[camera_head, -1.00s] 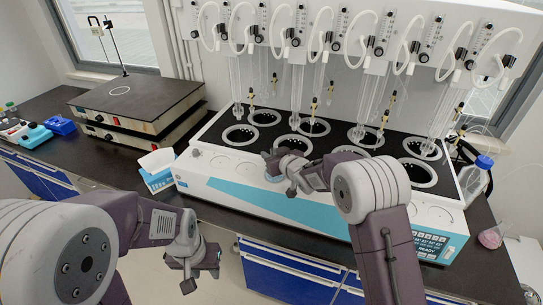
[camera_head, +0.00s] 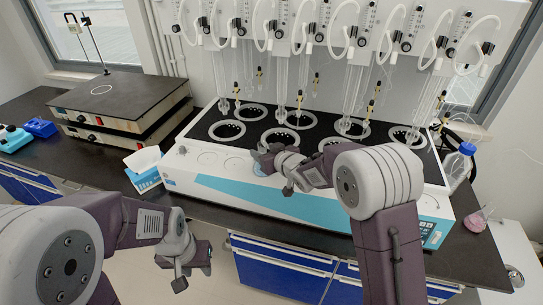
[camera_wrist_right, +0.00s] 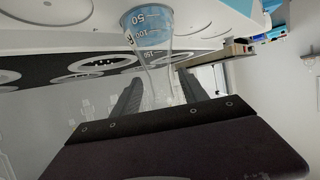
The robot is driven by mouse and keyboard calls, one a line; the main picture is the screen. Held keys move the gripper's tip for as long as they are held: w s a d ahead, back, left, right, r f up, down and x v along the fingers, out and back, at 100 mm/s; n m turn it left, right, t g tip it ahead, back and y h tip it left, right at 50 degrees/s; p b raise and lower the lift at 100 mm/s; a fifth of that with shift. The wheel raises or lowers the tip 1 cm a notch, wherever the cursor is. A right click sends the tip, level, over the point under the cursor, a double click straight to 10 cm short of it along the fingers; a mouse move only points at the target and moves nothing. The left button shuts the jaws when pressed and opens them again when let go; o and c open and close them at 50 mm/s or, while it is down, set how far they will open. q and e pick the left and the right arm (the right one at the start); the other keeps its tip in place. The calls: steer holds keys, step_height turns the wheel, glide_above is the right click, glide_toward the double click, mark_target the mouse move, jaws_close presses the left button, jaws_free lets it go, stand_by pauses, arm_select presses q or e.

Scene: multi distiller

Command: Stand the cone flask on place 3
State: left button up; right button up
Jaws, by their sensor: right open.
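A clear cone flask (camera_wrist_right: 149,35) with white graduations and a blue tint at its wide end shows in the right wrist view. Its narrower part lies between the fingers of my right gripper (camera_wrist_right: 158,95), which is open around it; contact cannot be told. In the head view my right gripper (camera_head: 268,158) is at the front edge of the distiller (camera_head: 310,197), and the flask is mostly hidden, with only a bluish patch beside the fingers. The distiller's top has two rows of ringed places. My left gripper (camera_head: 190,272) hangs low in front of the bench, empty; its jaw opening is unclear.
Glass tubes (camera_head: 280,75) and brass fittings hang over the ringed places. A tissue box (camera_head: 143,172) and stacked hotplates (camera_head: 118,105) stand left of the distiller. A flask with pink liquid (camera_head: 475,222) and a blue-capped bottle (camera_head: 459,165) are at its right.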

steer(key=v, duration=0.7)
steer(key=shift+s+d, duration=0.15)
steer(key=shift+s, duration=0.2)
steer(key=shift+r, duration=0.1)
steer(key=s+d+f+m+g+h, duration=0.2)
steer(key=s+d+f+h, duration=0.3)
steer(key=d, duration=0.3)
steer(key=s+d+f+m+g, duration=0.1)
steer(key=s+d+f+g, duration=0.1)
steer(key=s, duration=0.5)
steer(key=s+d+f+m+g, duration=0.1)
steer(key=s+d+f+g, duration=0.1)
steer(key=s+f+g, duration=0.2)
steer(key=s+d+f+m+g, duration=0.1)
steer(key=s+d+f+g, duration=0.1)
steer(key=s, duration=0.8)
steer(key=shift+s+d+f+m+g+h, duration=0.15)
steer(key=shift+d+f+m+g+h, duration=0.2)
steer(key=shift+f, duration=0.35)
